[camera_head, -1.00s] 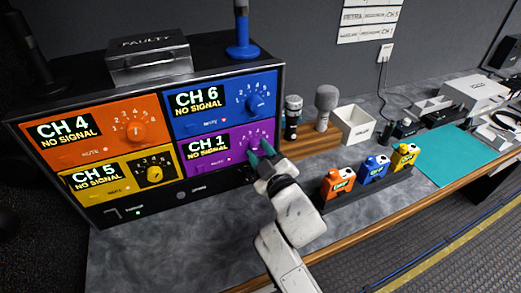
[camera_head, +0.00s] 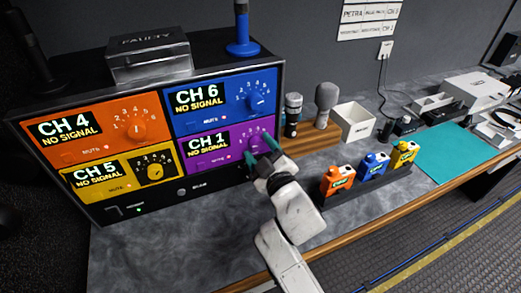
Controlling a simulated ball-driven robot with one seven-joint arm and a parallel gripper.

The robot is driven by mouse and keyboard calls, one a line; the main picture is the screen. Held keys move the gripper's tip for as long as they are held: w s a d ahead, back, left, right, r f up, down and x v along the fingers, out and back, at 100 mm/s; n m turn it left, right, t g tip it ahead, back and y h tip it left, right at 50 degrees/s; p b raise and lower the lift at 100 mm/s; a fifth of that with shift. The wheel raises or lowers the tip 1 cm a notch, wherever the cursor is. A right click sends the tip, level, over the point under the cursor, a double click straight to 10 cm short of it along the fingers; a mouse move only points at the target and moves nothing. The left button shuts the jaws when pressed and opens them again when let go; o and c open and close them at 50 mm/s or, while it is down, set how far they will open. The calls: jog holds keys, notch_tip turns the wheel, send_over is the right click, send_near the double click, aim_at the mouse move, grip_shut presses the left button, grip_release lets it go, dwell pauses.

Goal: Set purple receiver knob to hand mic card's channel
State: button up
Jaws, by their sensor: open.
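The purple receiver (camera_head: 212,158) is the lower right panel of the rack and its display reads CH 1, NO SIGNAL. Its purple knob (camera_head: 258,143) sits at the panel's right, partly hidden by my gripper. My gripper (camera_head: 260,151) is open, its green fingertips apart at either side of the knob's front; I cannot tell whether they touch it. Cards (camera_head: 367,22) hang on the back wall; a name like PETRA and a CH mark show, but the channel numbers are too small to read surely. A grey hand mic (camera_head: 326,104) stands beside a dark one (camera_head: 292,114).
Orange (camera_head: 85,132), blue (camera_head: 222,98) and yellow (camera_head: 120,178) receivers adjoin the purple one, reading CH 4, CH 6 and CH 5. Orange, blue and yellow packs (camera_head: 372,168) stand in a dark holder right of my arm. A white box (camera_head: 355,123) stands behind them.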

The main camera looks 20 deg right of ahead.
jog(key=s+b, duration=0.1)
jog(key=s, duration=0.9)
jog(key=shift+s, duration=0.4)
